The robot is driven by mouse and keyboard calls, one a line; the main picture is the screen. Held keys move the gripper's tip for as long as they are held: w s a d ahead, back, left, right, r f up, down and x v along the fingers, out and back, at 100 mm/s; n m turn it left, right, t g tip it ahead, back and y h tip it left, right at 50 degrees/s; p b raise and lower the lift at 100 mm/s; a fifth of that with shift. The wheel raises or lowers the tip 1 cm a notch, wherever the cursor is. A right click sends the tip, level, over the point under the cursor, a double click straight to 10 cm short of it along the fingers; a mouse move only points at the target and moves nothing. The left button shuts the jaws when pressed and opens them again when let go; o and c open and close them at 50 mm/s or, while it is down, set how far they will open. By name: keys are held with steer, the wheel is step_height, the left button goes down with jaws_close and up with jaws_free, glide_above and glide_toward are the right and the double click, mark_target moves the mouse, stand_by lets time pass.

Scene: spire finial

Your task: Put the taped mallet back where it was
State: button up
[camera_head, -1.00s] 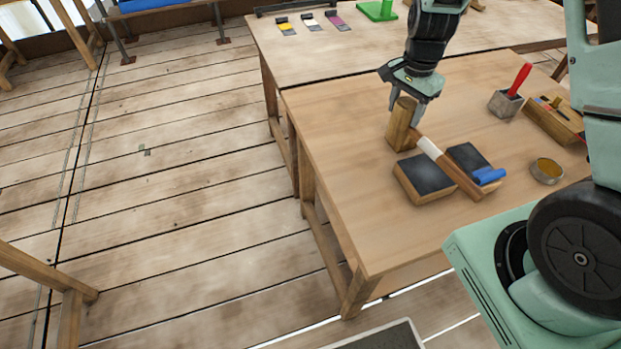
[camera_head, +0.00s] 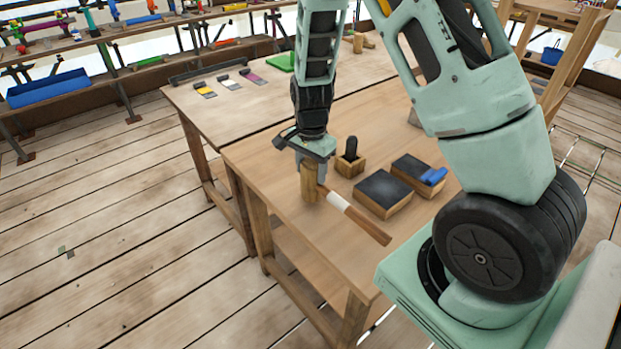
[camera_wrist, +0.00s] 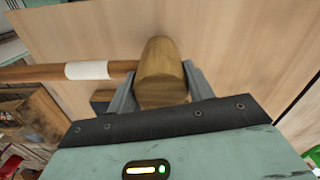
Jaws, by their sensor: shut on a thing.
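The taped mallet has a wooden head (camera_head: 311,184) and a brown handle with a white tape band (camera_head: 339,203). My gripper (camera_head: 312,168) is shut on the mallet head, near the left edge of the wooden table (camera_head: 290,240). The handle slants toward the lower right over the table. In the wrist view the mallet head (camera_wrist: 161,72) sits between both fingers, and the white tape (camera_wrist: 87,70) shows to the left. I cannot tell whether the head touches the tabletop.
Two dark-topped blocks, one nearer (camera_head: 383,191) and one farther (camera_head: 414,174), lie right of the mallet; a blue item (camera_head: 434,176) rests on the farther one. A wooden holder with a dark handle (camera_head: 350,160) stands behind. The table's near-left part is clear.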

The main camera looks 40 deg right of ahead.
mark_target(312, 191)
steer(key=shift+f, duration=1.6)
steer(key=shift+f, duration=0.1)
steer(key=o, duration=1.3)
